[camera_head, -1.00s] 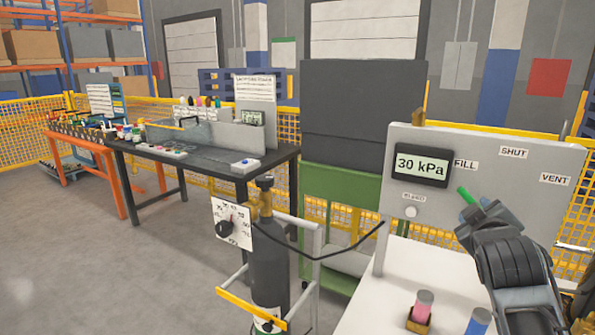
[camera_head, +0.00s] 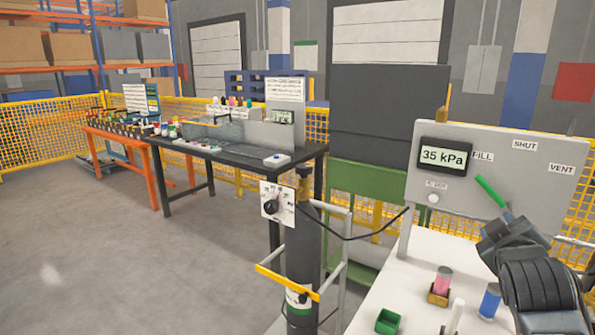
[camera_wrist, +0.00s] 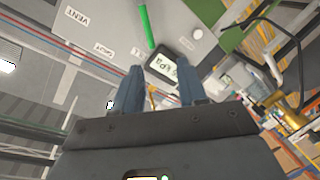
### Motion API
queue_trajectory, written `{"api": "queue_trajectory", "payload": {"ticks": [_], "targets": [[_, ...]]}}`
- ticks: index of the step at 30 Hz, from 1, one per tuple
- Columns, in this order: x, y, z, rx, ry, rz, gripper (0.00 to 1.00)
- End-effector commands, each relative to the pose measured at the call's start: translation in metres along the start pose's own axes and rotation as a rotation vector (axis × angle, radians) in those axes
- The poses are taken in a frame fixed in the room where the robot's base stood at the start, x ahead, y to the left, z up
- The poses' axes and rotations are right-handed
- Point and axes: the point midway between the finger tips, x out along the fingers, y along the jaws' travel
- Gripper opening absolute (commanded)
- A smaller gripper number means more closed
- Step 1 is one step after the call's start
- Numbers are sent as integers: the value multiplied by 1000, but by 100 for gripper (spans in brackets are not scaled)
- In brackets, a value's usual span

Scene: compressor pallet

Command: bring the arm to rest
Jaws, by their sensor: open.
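My gripper (camera_head: 497,228) is in front of the grey panel (camera_head: 540,215) at the right of the head view. In the wrist view its two fingers (camera_wrist: 160,85) are apart with nothing between them. The green lever (camera_head: 491,190) slants up toward the FILL label; it also shows in the wrist view (camera_wrist: 147,25), beyond the fingertips. In the head view my gripper overlaps its lower end, but the wrist view shows a gap. The panel's display (camera_head: 444,157) reads 35 kPa. A round white button (camera_head: 433,199) sits below it.
A white bench top (camera_head: 405,295) below my arm carries a pink cylinder (camera_head: 443,279) in a holder, a blue cylinder (camera_head: 490,300) and a green box (camera_head: 388,321). A dark gas bottle (camera_head: 302,250) stands on a cart to the left, its hose reaching the panel. Open floor lies further left.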

Motion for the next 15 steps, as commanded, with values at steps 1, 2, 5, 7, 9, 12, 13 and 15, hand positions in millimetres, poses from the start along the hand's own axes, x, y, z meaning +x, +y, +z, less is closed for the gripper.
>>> {"api": "queue_trajectory", "payload": {"ticks": [1, 2, 5, 7, 9, 12, 13, 15], "targets": [[-3, -6, 3, 5, 1, -7, 42], [-5, -9, 4, 8, 4, -10, 42], [-12, -19, 9, 22, 12, -22, 42], [-18, -28, 14, 33, 17, -33, 42], [-24, -37, 18, 46, 23, -44, 42], [-37, -53, 27, 67, 33, -63, 42], [-42, -58, 30, 74, 35, -69, 42], [-53, -71, 37, 95, 43, -87, 42]]}}
